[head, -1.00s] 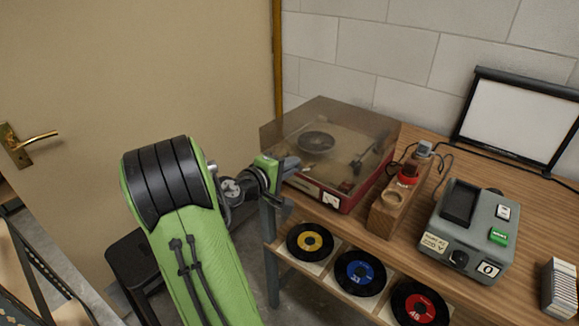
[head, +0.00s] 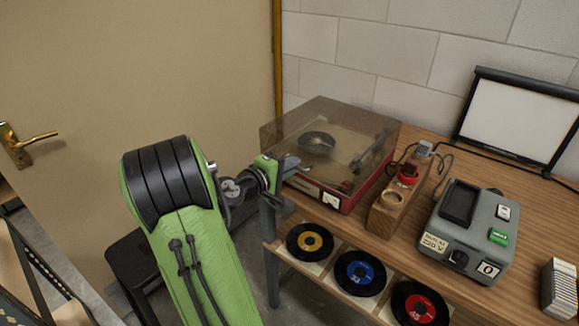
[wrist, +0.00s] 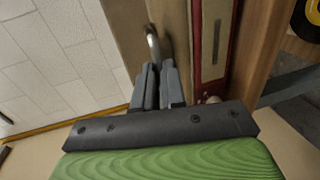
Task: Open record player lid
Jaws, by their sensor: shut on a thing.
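The record player (head: 330,199) has a red body and stands at the left end of the wooden table. Its smoky see-through lid (head: 350,112) lies over it, and the platter shows through. My gripper (head: 290,165) is at the lid's front left side in the head view. In the wrist view my gripper (wrist: 152,70) is shut on a small metallic handle (wrist: 152,42), which sticks out past the fingertips. The red body (wrist: 209,45) runs just right of the fingers there. The contact itself is mostly hidden by the fingers.
A wooden block with a red-topped item (head: 388,215) stands close right of the player. A grey device (head: 465,240) and a framed screen (head: 520,120) are farther right. Several records (head: 360,273) sit on the shelf below. A block wall (head: 385,60) is behind.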

